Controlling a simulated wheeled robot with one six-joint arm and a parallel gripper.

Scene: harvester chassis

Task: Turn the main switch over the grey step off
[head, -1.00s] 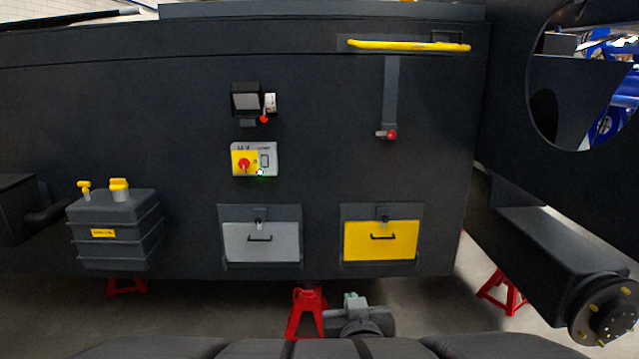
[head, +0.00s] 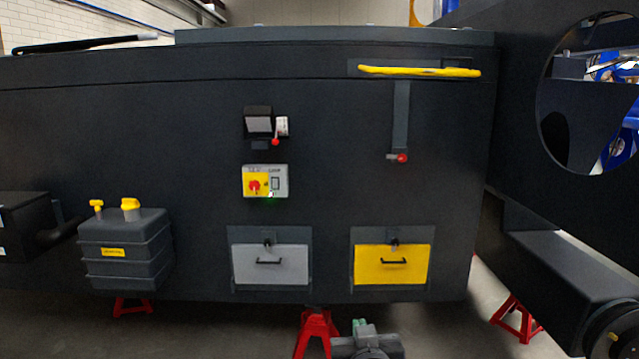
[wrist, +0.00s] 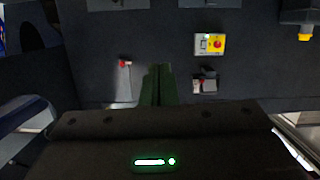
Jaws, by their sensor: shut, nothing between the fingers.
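The main switch (head: 254,186) is a red knob on a yellow plate, on a small light panel (head: 281,182) on the dark chassis wall. A small green light glows at the panel's lower edge. The knob's exact angle is too small to tell. The grey step (head: 270,275) with a black handle is below it. The wrist view shows the wall upside down, with the switch (wrist: 217,44) right of my gripper (wrist: 160,70). My gripper's fingers are together, empty and apart from the switch. My gripper does not show in the head view.
A display box (head: 258,121) with a small red-tipped lever (head: 276,141) sits above the switch. Right are a red-ended lever (head: 402,158), a yellow handrail (head: 420,71) and a yellow step (head: 405,276). A dark tank (head: 125,250) protrudes left. The wall around the switch is flat.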

